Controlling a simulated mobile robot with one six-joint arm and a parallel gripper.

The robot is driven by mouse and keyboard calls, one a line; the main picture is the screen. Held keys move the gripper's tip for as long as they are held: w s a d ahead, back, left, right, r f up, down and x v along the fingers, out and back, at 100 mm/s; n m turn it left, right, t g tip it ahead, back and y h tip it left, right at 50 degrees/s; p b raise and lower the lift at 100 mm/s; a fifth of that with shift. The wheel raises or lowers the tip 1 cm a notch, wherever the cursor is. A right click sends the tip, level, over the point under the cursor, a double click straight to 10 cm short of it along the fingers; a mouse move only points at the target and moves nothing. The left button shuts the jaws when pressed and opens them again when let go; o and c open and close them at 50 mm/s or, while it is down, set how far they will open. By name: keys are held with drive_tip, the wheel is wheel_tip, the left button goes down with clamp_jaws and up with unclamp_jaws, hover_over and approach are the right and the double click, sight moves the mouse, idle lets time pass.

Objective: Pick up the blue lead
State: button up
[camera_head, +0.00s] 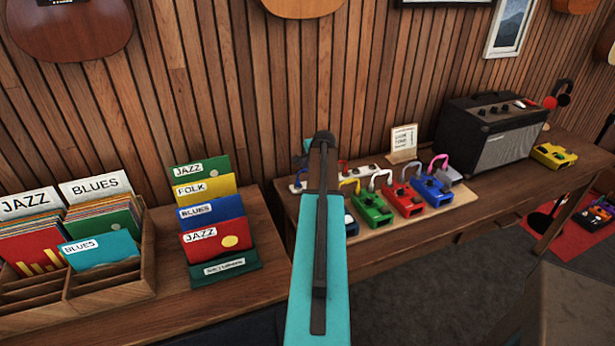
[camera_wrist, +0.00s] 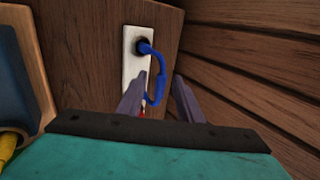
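The blue lead (camera_wrist: 156,53) is a short curved cable. In the wrist view its upper end meets a dark round socket on a white plate (camera_wrist: 131,63), and it loops down between my fingers. My gripper (camera_wrist: 160,75) is open, with one grey finger on each side of the lead; the lower end of the loop is partly hidden by the left finger. I cannot tell whether a finger touches it. In the head view my teal arm covers the gripper and most of that spot.
Red (camera_head: 405,199), green (camera_head: 371,208) and blue (camera_head: 433,190) pedals with leads sit on a board on the bench right of my arm. A black amplifier (camera_head: 490,130) stands behind. Record sleeves (camera_head: 210,215) fill the left. The plank wall is close behind.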

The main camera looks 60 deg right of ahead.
drive_tip(key=shift+c, duration=0.2)
clamp_jaws()
drive_tip(key=shift+r, duration=0.2)
drive_tip(key=shift+r+b, duration=1.3)
drive_tip(key=shift+r, duration=3.55)
